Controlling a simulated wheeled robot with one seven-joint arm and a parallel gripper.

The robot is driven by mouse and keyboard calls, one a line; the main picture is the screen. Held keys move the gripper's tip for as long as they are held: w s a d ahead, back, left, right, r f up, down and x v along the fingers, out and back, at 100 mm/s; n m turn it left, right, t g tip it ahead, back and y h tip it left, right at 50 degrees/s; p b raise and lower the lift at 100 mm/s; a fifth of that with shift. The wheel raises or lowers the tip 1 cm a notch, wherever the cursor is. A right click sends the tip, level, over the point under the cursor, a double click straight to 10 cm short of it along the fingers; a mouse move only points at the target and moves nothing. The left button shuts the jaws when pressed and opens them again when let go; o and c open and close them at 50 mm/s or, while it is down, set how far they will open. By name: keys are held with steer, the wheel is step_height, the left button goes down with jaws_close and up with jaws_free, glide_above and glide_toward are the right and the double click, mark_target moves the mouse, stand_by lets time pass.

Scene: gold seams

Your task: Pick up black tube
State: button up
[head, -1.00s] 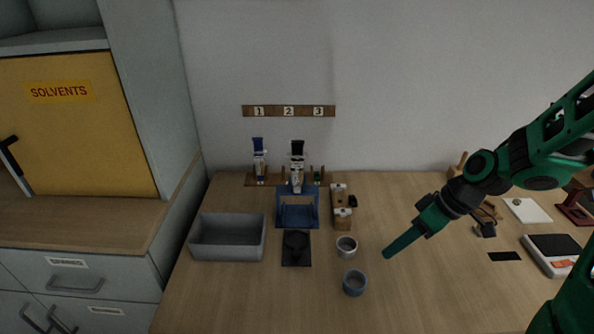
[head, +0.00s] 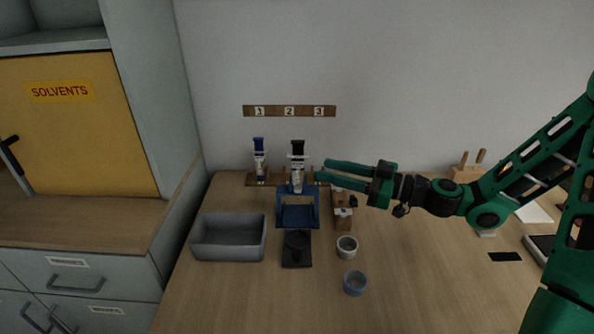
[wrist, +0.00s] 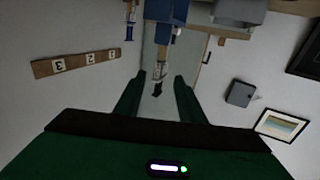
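The black tube (head: 297,172) is a pale tube with a black cap, upright cap-up at the top of the blue stand (head: 298,216). In the wrist view the tube (wrist: 160,72) shows between and beyond my fingertips, with its black cap towards me. My gripper (head: 320,169) is level with the tube and just to its right in the head view. Its two green fingers (wrist: 155,84) are apart and empty. I cannot tell whether the tube's lower end rests in the stand or behind it.
A blue-capped tube (head: 259,160) stands left in the wooden rack (head: 250,181), below the number strip (head: 289,111). A grey bin (head: 228,252), a black base (head: 297,261) and two cups (head: 347,246) are in front. A wooden block (head: 343,222) lies under my gripper.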

glide_above(300, 184)
steer(key=shift+w, duration=0.45)
steer(key=shift+c, duration=0.6)
jaws_close()
